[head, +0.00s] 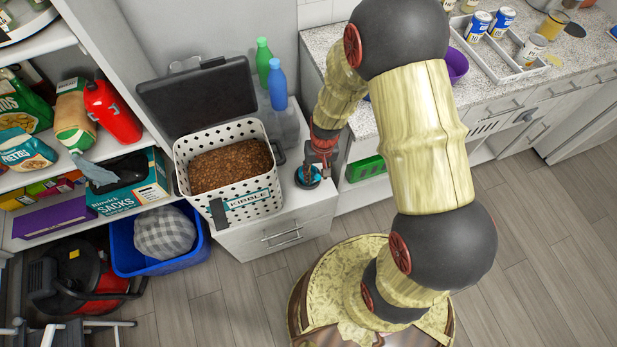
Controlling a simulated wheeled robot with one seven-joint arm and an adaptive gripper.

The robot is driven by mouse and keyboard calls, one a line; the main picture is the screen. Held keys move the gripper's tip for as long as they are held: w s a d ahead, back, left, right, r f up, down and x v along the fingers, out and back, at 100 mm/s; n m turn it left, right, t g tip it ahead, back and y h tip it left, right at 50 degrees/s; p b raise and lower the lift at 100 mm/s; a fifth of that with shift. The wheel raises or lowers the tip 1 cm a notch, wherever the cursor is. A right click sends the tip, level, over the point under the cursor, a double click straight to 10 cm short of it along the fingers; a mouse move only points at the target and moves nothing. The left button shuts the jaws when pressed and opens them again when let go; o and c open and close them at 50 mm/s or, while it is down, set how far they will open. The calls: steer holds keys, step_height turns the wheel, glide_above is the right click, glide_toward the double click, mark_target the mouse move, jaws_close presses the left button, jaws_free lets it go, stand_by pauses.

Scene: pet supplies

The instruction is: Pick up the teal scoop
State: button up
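The teal scoop (308,173) sits on the white cabinet top, just right of the kibble bin. Only a small teal and dark rounded shape of it shows. My gripper (322,166) points down at the right side of the scoop, very close to it. The fingertips are small and partly dark, so I cannot tell whether they touch the scoop or how far they are apart.
A white dotted bin labelled KIBBLE (256,201), full of brown kibble, stands left of the scoop with its dark lid (200,97) raised. Green (263,62) and blue (277,86) bottles stand behind. The counter (330,42) rises at the right.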

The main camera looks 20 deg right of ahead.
steer(key=f, duration=0.1)
steer(key=f+b, duration=0.1)
steer(key=f, duration=0.1)
steer(key=a+f+b, duration=0.1)
steer(key=f, duration=0.1)
steer(key=shift+s, duration=0.4)
steer(key=shift+w+f+b, duration=0.1)
steer(key=shift+f+b, duration=0.25)
steer(key=shift+r, duration=0.1)
steer(key=shift+c, duration=1.4)
jaws_close()
